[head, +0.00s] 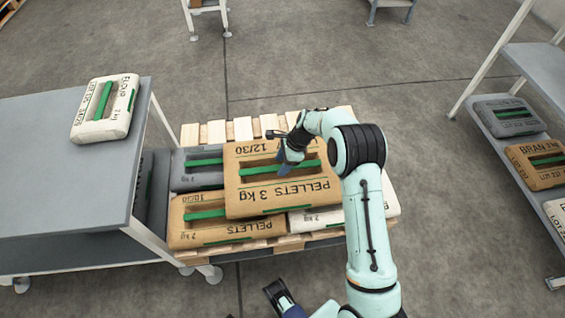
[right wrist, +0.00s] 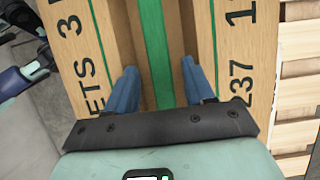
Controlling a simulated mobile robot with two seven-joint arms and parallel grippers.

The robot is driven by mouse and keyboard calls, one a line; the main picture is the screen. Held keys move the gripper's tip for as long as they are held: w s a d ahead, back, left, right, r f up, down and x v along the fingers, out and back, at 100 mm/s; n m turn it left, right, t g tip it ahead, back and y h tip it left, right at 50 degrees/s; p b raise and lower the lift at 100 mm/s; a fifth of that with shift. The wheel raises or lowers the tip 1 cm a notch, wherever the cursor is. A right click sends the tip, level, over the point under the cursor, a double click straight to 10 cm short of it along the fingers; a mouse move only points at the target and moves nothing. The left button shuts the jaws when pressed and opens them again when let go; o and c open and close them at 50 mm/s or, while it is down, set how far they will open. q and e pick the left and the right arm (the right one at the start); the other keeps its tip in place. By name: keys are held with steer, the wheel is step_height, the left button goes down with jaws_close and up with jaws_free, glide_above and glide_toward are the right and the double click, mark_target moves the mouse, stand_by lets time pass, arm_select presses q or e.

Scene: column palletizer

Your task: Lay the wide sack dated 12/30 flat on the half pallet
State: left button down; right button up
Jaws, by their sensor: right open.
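The wide tan sack dated 12/30 (head: 285,205), marked PELLETS 3 kg, lies label up on top of other sacks on the half pallet (head: 243,129). It looks about level. My right gripper (head: 287,166) is at its green handle strap. In the right wrist view, the open blue fingers (right wrist: 158,85) stand on either side of the strap on this sack (right wrist: 236,60), in the recess, not closed on it. My left gripper (head: 283,298) is low at the picture's bottom edge, away from the sacks; its opening is unclear.
Under and beside the wide sack lie a grey sack (head: 190,181), a tan pellets sack (head: 190,236) and a white sack (head: 305,226). A flour sack (head: 105,112) lies on the grey table (head: 50,195) at left. A shelf rack (head: 485,120) with several sacks stands at right.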

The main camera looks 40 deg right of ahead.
steer(key=p+v, duration=0.2)
steer(key=v, duration=1)
steer(key=shift+r, duration=0.4)
